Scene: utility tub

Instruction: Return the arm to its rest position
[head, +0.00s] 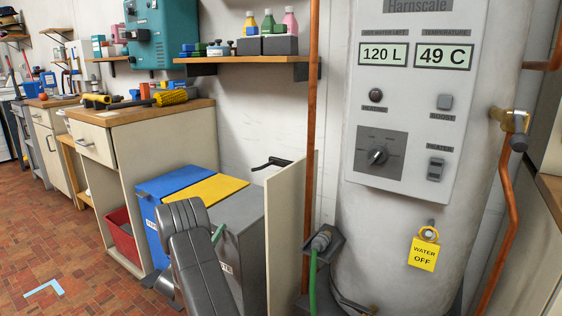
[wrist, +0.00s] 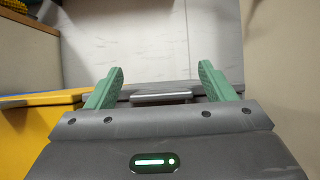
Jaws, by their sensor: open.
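My gripper (wrist: 161,68) is open in the wrist view, its two green fingers spread apart with nothing between them. Beyond and between the fingers is a grey edge with a handle-like bar (wrist: 160,97); I cannot tell whether anything touches it. In the head view my dark grey arm reaches up from the bottom edge in front of the bins. One green finger (head: 218,233) shows beside it; the rest of the gripper is largely hidden by the arm.
Blue (head: 180,182), yellow (head: 217,188) and grey (head: 250,225) bins stand close by my arm. A cream panel (head: 291,215) stands right of them, then a copper pipe (head: 311,130) and white water heater (head: 405,215). Brick floor (head: 75,225) is open at left.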

